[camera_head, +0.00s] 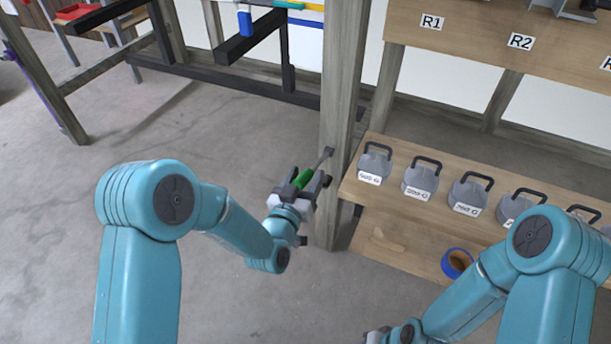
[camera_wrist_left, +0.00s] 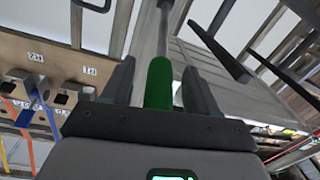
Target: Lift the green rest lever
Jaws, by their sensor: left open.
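The green rest lever (camera_head: 303,178) has a green grip on a grey rod that runs up to the wooden post. My left gripper (camera_head: 312,182) is at the grip, with one finger on each side. In the left wrist view the green grip (camera_wrist_left: 158,84) stands between the two dark fingers, with visible gaps on both sides. The left gripper is open. My right arm comes in at the lower right, and only a small dark part near its end shows at the bottom edge, so its jaws cannot be made out.
The wooden post (camera_head: 345,90) stands just beyond the lever. To its right, a wooden bench (camera_head: 400,235) holds several grey handled weights (camera_head: 420,178) and a blue tape roll (camera_head: 456,262). A shelf board (camera_head: 470,38) with labels is behind. Concrete floor lies open at left.

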